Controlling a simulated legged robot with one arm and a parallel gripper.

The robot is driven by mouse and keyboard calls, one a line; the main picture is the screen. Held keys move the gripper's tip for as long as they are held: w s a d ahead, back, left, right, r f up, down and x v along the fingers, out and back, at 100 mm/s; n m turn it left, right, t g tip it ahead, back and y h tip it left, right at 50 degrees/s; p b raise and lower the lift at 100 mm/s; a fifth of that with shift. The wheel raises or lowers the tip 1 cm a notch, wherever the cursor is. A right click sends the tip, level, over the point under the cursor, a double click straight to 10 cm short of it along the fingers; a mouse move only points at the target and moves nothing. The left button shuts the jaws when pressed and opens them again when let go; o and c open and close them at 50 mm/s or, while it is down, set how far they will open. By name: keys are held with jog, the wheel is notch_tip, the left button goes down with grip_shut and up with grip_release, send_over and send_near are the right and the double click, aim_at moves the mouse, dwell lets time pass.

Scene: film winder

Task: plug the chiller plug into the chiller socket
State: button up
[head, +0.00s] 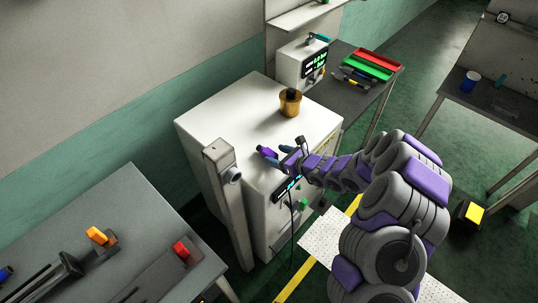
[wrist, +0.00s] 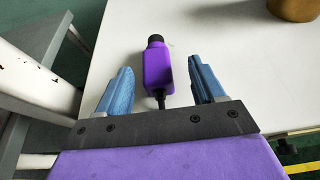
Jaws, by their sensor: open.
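The chiller plug is a purple block with a black round tip (wrist: 157,66), lying on the white cabinet top. It also shows in the head view as a small purple piece (head: 265,151) near the cabinet's front edge. My gripper (wrist: 159,78) is open, with one blue finger on each side of the plug and visible gaps to both. In the head view my gripper (head: 277,155) is over the cabinet's front edge. A dark cord leaves the plug's near end toward me. A round grey fitting (head: 235,176) on the upright post may be the chiller socket; I cannot tell.
The white cabinet (head: 220,118) bears a brown jar (head: 290,103) farther back. The upright post (head: 228,205) stands at its left front corner. A grey bench (head: 140,215) is at lower left. A side table with red and green trays (head: 370,64) is behind.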

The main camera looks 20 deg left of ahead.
aim_at(273, 155)
jog(key=x, duration=0.4)
jog(key=shift+s+a+f+b, duration=0.2)
jog(key=shift+a+f+b, duration=0.05)
jog(key=shift+a+b, duration=0.05)
jog(key=shift+w+a+f, duration=0.1)
jog(key=shift+w+a, duration=0.1)
jog(key=shift+a, duration=0.1)
jog(key=shift+d, duration=0.1)
jog(key=shift+d, duration=0.1)
jog(key=shift+d, duration=0.1)
jog(key=shift+c, duration=0.5)
jog(key=c, duration=1)
jog(key=shift+r+p, duration=0.7)
jog(key=shift+r, duration=4.4)
